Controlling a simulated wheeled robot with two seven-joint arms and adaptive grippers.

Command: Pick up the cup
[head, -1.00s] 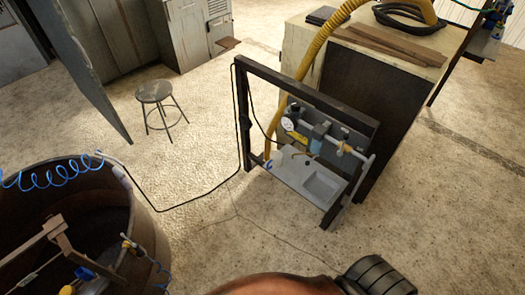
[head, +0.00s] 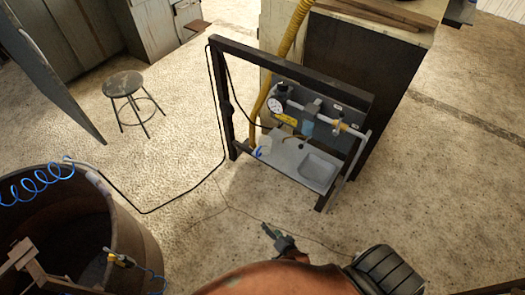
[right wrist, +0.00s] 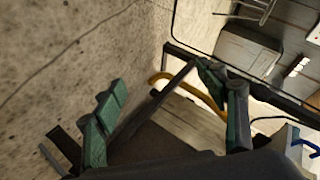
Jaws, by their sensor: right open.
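A small white cup with blue marking (head: 264,147) appears to stand on the left end of the grey sink shelf (head: 284,160) inside the dark frame. It is small in the head view. A white and blue object (right wrist: 306,146), perhaps the same cup, shows at the right edge of the right wrist view. My right gripper (head: 277,238) is in front of and below the rack, well apart from the cup. In the right wrist view its green fingers (right wrist: 160,80) are spread with nothing between them. My left gripper is not in view.
The dark frame (head: 290,66) carries a gauge (head: 274,104) and pipework above the shelf. A yellow hose (head: 290,38) runs behind it. A large round tub (head: 140,235) stands at lower left, and a stool (head: 122,84) at upper left. Floor before the rack is clear.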

